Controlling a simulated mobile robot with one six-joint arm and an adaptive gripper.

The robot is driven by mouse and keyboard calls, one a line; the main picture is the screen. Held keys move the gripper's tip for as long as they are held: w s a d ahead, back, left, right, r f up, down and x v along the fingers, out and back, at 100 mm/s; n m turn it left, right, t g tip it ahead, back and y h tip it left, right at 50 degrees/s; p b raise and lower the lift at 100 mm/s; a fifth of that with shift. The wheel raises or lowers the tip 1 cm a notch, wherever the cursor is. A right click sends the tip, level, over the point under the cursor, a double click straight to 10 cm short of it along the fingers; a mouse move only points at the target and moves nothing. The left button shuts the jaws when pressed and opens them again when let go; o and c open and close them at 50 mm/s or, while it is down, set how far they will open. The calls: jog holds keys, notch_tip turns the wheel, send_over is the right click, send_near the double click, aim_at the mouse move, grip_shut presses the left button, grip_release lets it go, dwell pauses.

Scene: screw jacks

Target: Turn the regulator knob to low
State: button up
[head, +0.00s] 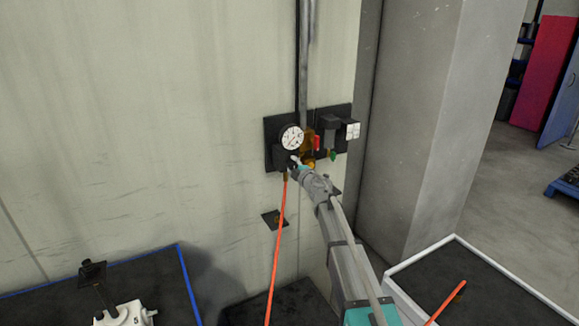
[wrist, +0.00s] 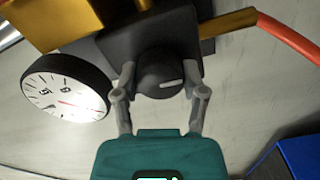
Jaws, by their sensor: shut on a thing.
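The regulator knob (wrist: 163,76) is a round black knob with a white mark, on the dark regulator body (wrist: 120,45) in the wrist view. The white mark lies nearly level, at the knob's right side. My gripper (wrist: 161,80) has one finger on each side of the knob and is shut on it. In the head view my gripper (head: 296,163) reaches the wall panel (head: 342,112), and my arm hides the knob there. The round white gauge (head: 291,137) sits just above; it also shows at left in the wrist view (wrist: 62,88). No low label is readable.
An orange hose (head: 274,240) hangs from the regulator. A red handle (head: 317,143) and a black unit with a white label (head: 352,130) are to the right. A blue-edged dark surface (head: 150,280) with a white jack (head: 124,315) is at lower left.

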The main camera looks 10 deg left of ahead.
jog(key=shift+s, duration=0.2)
jog(key=o, duration=1.1)
jog(key=shift+w, duration=0.15)
jog(key=v, duration=1.2)
